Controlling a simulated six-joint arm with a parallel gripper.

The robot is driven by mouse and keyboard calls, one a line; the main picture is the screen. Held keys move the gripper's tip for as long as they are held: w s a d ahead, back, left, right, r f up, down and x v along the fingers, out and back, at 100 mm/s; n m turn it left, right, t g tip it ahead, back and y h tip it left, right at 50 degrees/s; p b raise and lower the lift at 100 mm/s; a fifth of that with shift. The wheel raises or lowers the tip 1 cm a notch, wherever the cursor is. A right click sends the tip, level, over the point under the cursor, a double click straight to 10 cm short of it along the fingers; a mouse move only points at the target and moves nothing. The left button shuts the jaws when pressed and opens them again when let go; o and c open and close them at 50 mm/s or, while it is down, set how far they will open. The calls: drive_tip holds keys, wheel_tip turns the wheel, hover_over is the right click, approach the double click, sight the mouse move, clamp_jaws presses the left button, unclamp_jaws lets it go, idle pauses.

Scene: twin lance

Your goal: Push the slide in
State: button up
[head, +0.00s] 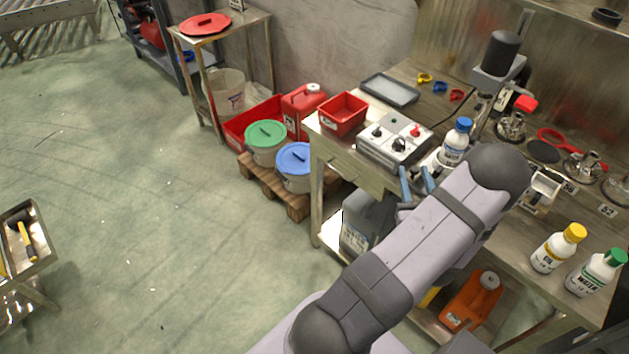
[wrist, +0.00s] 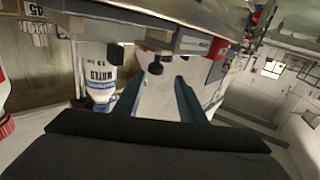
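My gripper (head: 416,184) is at the front edge of the workbench, below the bottle with the blue cap (head: 456,142). Its two blue-grey fingers stand apart with nothing held between them; the wrist view also shows the open gripper (wrist: 160,92). Just beyond the fingertips there is a small black knob (wrist: 155,67) under a metal part (wrist: 150,35). This may belong to the slide, but I cannot tell for sure, nor how far in the slide is. The fingers appear apart from the knob. My arm hides part of the bench in the head view.
A grey control box (head: 394,138) stands left of the blue-capped bottle. A stand with a black motor (head: 502,52) is behind. Yellow-capped (head: 558,248) and green-capped (head: 597,272) bottles stand at right. A white bottle (wrist: 98,75) is close left of the fingers.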

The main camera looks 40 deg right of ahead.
drive_tip(key=w+a+n+g+y, duration=0.1)
drive_tip(key=w+a+n+y, duration=0.3)
drive_tip(key=w, duration=0.8)
drive_tip(key=w+a+f+n+g+y+b, duration=0.1)
drive_tip(key=w+a+f+g+y, duration=0.1)
drive_tip(key=w+a, duration=0.2)
drive_tip(key=w+a+f+n+g+y, duration=0.2)
drive_tip(key=w+a, duration=0.1)
drive_tip(key=a, duration=0.5)
drive_tip(key=shift+w+a+b, duration=0.2)
drive_tip(key=shift+w+b, duration=0.15)
drive_tip(key=shift+d, duration=0.1)
